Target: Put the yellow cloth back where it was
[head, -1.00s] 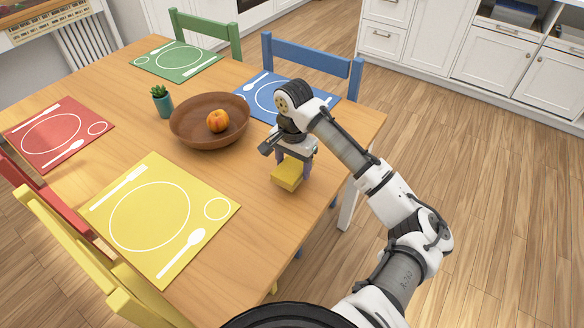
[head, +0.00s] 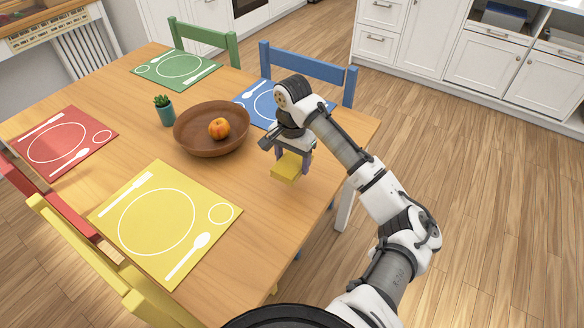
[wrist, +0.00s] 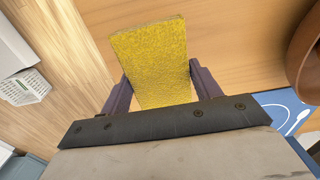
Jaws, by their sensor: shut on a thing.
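The yellow cloth (head: 286,167) is a small folded block held in my gripper (head: 291,160). It hangs over the right part of the table, to the right of the bowl; I cannot tell exactly how far above the wood it is. In the wrist view the cloth (wrist: 155,62) sits between the two purple fingers of my gripper (wrist: 160,88), which are shut on it. Its far end sticks out past the fingers.
The wooden table (head: 130,130) carries a brown bowl (head: 205,145) with an orange fruit (head: 219,128), a potted plant (head: 165,112), and yellow (head: 150,240), red (head: 45,150), green (head: 160,70) and blue (head: 246,97) placemats. Chairs stand around it. Bare wood lies between bowl and yellow mat.

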